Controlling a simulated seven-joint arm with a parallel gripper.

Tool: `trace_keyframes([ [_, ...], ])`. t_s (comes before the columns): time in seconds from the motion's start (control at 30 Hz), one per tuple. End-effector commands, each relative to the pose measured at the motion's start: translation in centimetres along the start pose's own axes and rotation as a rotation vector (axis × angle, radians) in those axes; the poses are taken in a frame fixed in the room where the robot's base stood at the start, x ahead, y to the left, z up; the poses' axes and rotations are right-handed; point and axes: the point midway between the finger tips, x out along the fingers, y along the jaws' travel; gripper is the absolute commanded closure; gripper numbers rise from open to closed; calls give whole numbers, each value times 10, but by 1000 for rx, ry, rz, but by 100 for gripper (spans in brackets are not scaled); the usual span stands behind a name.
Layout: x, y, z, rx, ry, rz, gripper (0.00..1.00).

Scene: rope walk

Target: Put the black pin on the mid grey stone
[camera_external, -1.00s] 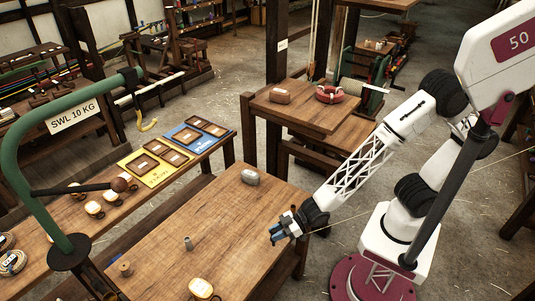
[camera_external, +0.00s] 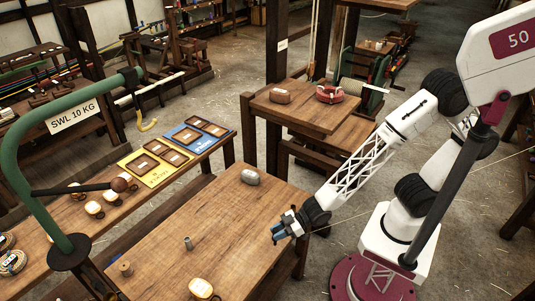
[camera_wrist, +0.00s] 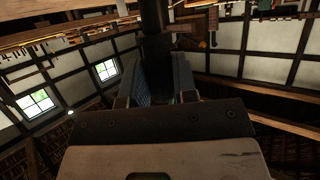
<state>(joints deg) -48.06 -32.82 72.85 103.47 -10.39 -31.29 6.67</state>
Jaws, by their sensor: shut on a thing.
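My gripper (camera_external: 279,231) is at the right edge of the front wooden table, just above or beside it. In the wrist view its two blue-grey fingers (camera_wrist: 170,85) close on a dark upright shape, which looks like the black pin (camera_wrist: 155,45). The pin is hard to make out in the external view. A grey stone (camera_external: 250,177) lies on the far end of the front table, up and to the left of my gripper and apart from it.
A brown stone (camera_external: 282,96) and a red ring (camera_external: 336,93) sit on the farther table. A green hooked post (camera_external: 30,185) stands at left.

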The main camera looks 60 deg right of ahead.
Motion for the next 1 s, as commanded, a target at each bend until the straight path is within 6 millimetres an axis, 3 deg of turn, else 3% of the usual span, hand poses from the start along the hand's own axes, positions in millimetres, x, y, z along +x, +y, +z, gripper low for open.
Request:
trace_keyframes([
  [0.17,-6,0,-16,0,3,0,100],
  [0.77,-45,0,-109,-1,3,1,100],
  [1.0,-46,29,-106,27,0,65,100],
])
